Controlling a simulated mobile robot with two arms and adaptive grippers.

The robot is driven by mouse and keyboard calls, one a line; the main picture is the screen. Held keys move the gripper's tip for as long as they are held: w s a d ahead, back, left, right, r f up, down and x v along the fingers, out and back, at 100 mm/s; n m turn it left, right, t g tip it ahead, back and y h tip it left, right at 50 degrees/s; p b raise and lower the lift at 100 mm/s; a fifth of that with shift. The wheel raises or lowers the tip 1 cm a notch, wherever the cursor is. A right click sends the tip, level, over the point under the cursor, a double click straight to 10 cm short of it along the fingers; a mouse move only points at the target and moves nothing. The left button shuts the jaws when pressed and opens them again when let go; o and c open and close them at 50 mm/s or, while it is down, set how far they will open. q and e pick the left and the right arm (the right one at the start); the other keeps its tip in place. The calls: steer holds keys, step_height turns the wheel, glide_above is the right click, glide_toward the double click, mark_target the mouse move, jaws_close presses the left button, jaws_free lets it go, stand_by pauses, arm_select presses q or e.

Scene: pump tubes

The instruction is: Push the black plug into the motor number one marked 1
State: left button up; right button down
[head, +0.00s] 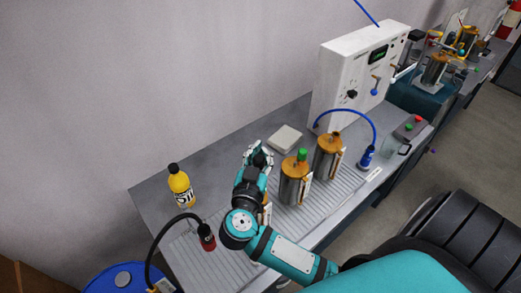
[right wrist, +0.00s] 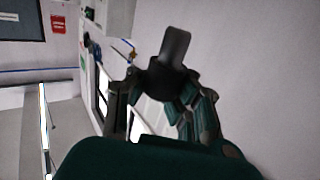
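My right gripper (head: 258,156) is above the table, left of the motors, with its fingers pointing away toward the wall. In the right wrist view the fingers (right wrist: 160,105) are closed around a black plug (right wrist: 174,48), whose flat tab sticks up beyond them. Two steel motors with brass tops show: one with a green plug in its top (head: 293,186), and one farther right with no coloured plug (head: 327,160). Part of another motor is hidden behind my right arm. The motor labels are too small to read, so I cannot tell which is marked 1. My left gripper is not in view.
A yellow bottle (head: 180,187) stands at the left. A red connector on a black cable (head: 207,238) and a blue connector on a blue cable (head: 367,157) stand on the table. A pale flat box (head: 286,138) lies behind the motors. A white control cabinet (head: 350,80) stands at the back.

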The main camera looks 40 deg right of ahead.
mark_target(260, 163)
steer(key=shift+r, duration=0.1)
step_height(260, 163, down, 4)
steer(key=shift+r+b, duration=0.1)
steer(key=shift+b, duration=0.7)
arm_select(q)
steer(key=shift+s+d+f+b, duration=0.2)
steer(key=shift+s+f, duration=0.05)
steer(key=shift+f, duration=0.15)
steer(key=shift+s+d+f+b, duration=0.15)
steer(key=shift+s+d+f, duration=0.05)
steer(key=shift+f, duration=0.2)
arm_select(e)
steer(key=shift+f, duration=1)
arm_select(q)
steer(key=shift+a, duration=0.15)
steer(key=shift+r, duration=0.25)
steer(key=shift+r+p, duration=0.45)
steer(key=shift+p, duration=0.3)
arm_select(e)
steer(key=shift+n+t+y, duration=0.3)
steer(key=shift+n, duration=0.1)
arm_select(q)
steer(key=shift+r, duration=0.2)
